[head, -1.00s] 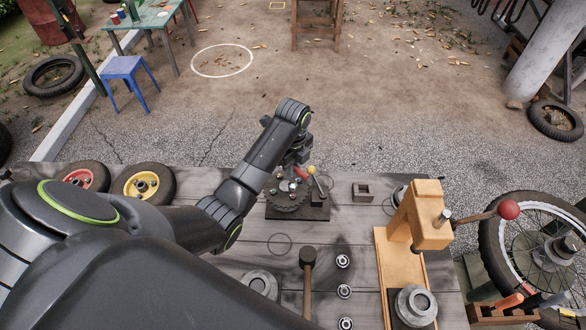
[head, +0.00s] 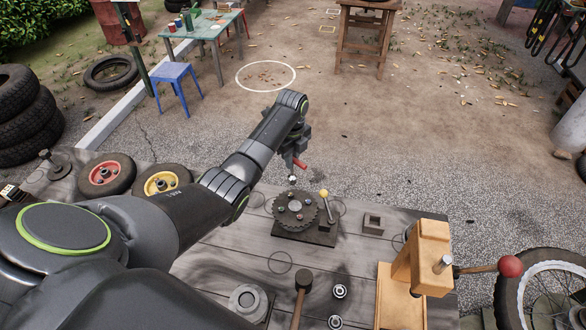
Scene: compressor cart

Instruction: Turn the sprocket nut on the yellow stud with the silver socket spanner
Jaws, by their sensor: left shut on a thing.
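My left gripper (head: 300,150) is shut on a tool with a red handle (head: 299,163) and a silver end (head: 292,178), seemingly the socket spanner. Much of it is hidden by the gripper. It hangs above the far edge of the dark toothed sprocket (head: 283,221), apart from it in the picture. The sprocket lies on a dark base plate on the bench, with several small studs or nuts on its face; I cannot tell which stud is yellow. A lever with a yellow ball (head: 324,193) stands at the sprocket's right. My right gripper is not in view.
A wooden press (head: 425,260) with a red-knobbed lever (head: 510,266) stands at the bench's right. A mallet (head: 303,280) and a round metal part (head: 246,302) lie in front. Red (head: 105,174) and yellow wheels (head: 163,182) are at the left. Bench boards around the sprocket are partly clear.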

